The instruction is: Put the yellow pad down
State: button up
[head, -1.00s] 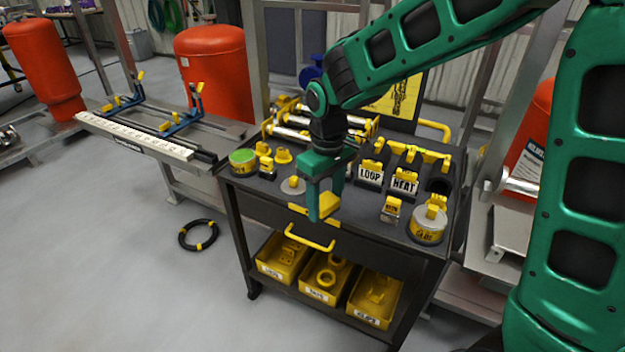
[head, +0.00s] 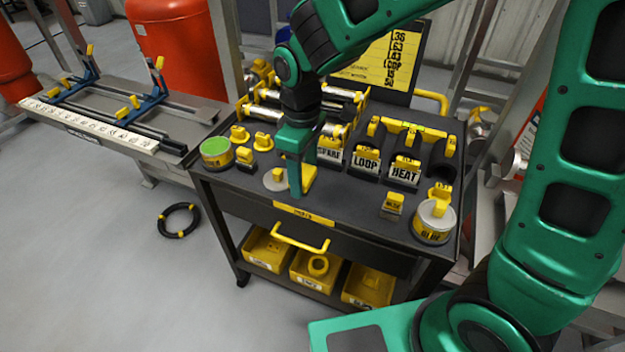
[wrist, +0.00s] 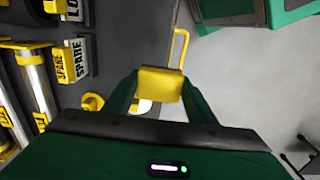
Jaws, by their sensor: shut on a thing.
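The yellow pad (wrist: 160,85) is between the fingertips of my gripper (wrist: 158,92) in the wrist view, and the jaws are shut on it. In the head view the pad (head: 309,178) shows partly behind the green fingers of my gripper (head: 304,172). The gripper points down over the front middle of the dark cart top (head: 345,208). Whether the pad touches the cart top cannot be told. A grey round disc (head: 276,180) lies just left of the fingers.
SPARE, LOOP (head: 366,162) and HEAT (head: 405,170) blocks stand behind and right. A green-topped tin (head: 215,152) is at left, a GLUE tin (head: 434,220) at right, and a small labelled block (head: 392,205) beside it. The cart top's front middle-right is clear.

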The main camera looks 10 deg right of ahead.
aim_at(314, 191)
jog(key=w+d+f, duration=0.3)
jog(key=shift+w, duration=0.25)
jog(key=shift+w+f, duration=0.1)
jog(key=shift+f, duration=1.9)
jog(key=shift+f, duration=0.35)
